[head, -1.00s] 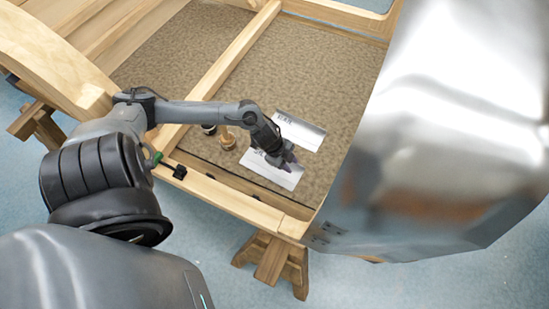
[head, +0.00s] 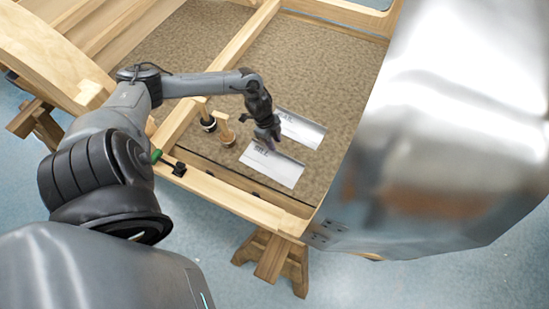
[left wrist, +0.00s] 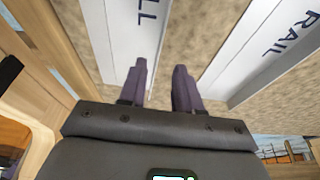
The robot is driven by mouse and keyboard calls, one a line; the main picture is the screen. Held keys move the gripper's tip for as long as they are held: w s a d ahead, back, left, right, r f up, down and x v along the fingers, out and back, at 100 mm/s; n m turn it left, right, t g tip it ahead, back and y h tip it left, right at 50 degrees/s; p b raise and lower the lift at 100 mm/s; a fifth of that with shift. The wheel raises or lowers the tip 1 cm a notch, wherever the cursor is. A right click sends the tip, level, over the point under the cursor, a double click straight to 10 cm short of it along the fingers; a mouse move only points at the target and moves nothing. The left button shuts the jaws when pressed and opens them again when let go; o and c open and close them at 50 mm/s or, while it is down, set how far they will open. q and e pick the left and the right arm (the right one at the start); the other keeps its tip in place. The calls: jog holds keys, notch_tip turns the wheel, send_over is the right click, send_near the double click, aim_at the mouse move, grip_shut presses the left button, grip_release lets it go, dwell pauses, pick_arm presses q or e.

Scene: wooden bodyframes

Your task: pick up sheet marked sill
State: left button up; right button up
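The white sheet marked SILL (head: 285,172) lies flat on the brown patterned board, near the front rail of the wooden frame. My left gripper (head: 272,138) is over its far edge, between it and the sheet marked RAIL (head: 305,131). In the left wrist view, two purple fingers of the left gripper (left wrist: 160,66) stand apart with nothing between them. There the SILL sheet (left wrist: 122,45) is on the left and the RAIL sheet (left wrist: 262,50) on the right, with bare board between. My right gripper is not in view.
A green-and-black item (head: 157,156) is at the wooden frame (head: 225,193). An unidentified shiny silver surface blocks the right side. Bare board (head: 315,75) lies beyond the sheets.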

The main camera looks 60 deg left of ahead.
aim_at(273, 159)
pick_arm(q)
jog(key=b+x, duration=0.1)
jog(key=x, duration=0.4)
jog(key=shift+s+d, duration=0.1)
jog(key=shift+d, duration=0.05)
jog(key=shift+r, duration=0.1)
jog(key=shift+c, duration=0.2)
grip_shut()
